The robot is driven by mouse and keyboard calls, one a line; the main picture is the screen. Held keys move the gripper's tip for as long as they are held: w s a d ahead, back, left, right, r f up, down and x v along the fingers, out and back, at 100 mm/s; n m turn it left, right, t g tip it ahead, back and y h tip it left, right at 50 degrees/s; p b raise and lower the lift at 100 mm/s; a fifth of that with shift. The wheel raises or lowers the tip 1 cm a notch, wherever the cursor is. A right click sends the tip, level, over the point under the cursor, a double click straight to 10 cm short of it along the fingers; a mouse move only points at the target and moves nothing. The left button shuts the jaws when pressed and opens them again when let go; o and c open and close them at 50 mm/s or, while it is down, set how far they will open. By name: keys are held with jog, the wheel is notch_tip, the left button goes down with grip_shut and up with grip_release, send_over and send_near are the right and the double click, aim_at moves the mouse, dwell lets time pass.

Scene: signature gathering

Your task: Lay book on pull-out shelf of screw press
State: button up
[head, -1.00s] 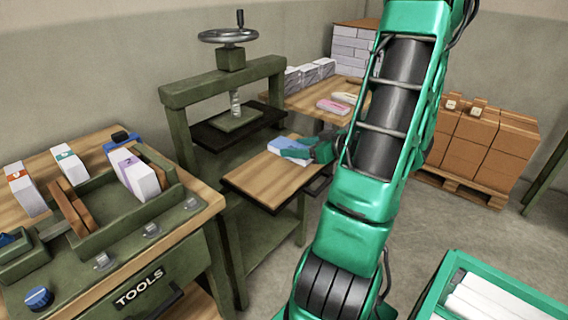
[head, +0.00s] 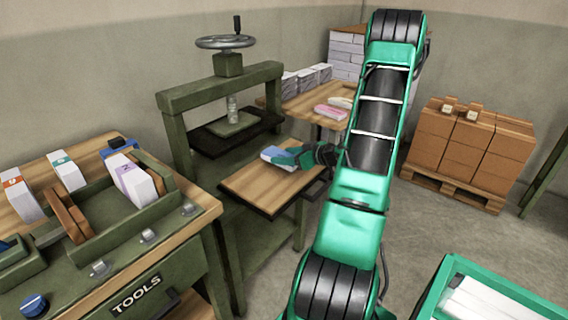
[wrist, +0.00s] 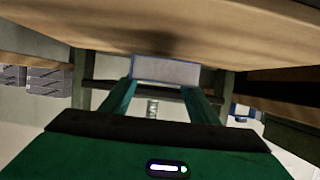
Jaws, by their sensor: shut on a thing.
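The book (head: 277,158) is a small block with a pale blue cover and shows at the fingertips of my gripper (head: 286,156). In the wrist view the pale page edge of the book (wrist: 165,70) sits between my two green fingers (wrist: 165,92), which are shut on it. The book is over the wooden pull-out shelf (head: 250,187) of the green screw press (head: 176,133). In the wrist view the shelf (wrist: 225,30) fills the top, very close to the book. I cannot tell whether the book touches it. My fingers partly hide the book.
The press plate (head: 232,125) and handwheel (head: 226,42) stand behind the shelf. A tool bench (head: 190,225) with upright books is at left. A table (head: 302,107) with paper stacks is behind. Brown boxes (head: 450,140) and a green crate (head: 450,265) are at right. The shelf's front is bare.

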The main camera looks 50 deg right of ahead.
jog(key=shift+f, duration=1.3)
jog(key=o, duration=1.1)
jog(key=shift+f, duration=0.15)
jog(key=shift+o, duration=0.2)
